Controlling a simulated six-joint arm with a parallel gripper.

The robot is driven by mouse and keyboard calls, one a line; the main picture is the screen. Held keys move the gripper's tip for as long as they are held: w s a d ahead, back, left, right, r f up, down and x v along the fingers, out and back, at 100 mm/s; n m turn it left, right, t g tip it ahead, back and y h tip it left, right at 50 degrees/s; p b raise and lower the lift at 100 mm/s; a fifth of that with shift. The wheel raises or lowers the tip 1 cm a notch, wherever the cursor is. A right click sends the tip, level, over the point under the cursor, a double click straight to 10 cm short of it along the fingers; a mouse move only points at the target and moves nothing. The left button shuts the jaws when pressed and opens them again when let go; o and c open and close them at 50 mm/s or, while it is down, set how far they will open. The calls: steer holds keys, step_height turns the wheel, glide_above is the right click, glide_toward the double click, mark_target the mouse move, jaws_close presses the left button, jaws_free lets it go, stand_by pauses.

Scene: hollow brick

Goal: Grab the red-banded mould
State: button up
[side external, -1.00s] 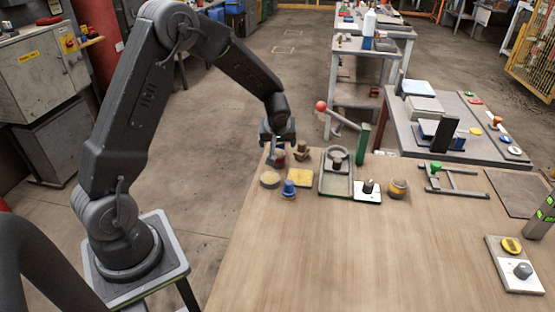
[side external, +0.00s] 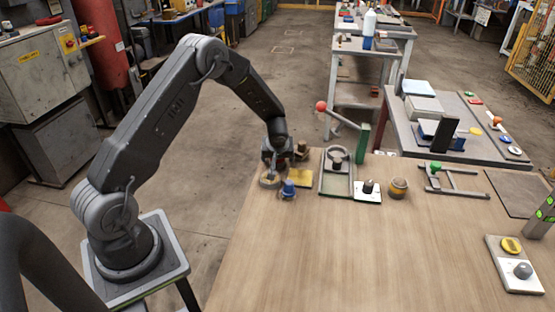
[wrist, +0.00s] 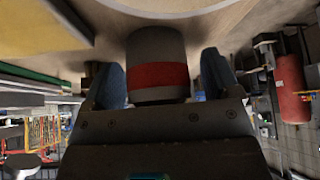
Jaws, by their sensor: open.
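The red-banded mould (wrist: 158,76) is a grey rounded piece with a wide red band, seen close up in the wrist view. My gripper (wrist: 163,80) has one blue finger on each side of it. The fingers are open, with a gap showing on both sides of the mould. In the side view my gripper (side external: 275,160) is low at the table's far left corner. It hides the mould there.
Close to my gripper are a round yellow-topped disc (side external: 270,182), a blue knob (side external: 289,189), a yellow square pad (side external: 299,178) and a brown knob (side external: 302,151). A grey tray (side external: 335,188) stands to the right.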

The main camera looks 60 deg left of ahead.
steer(key=shift+r, duration=0.1)
steer(key=c, duration=1.3)
steer(key=shift+o, duration=0.2)
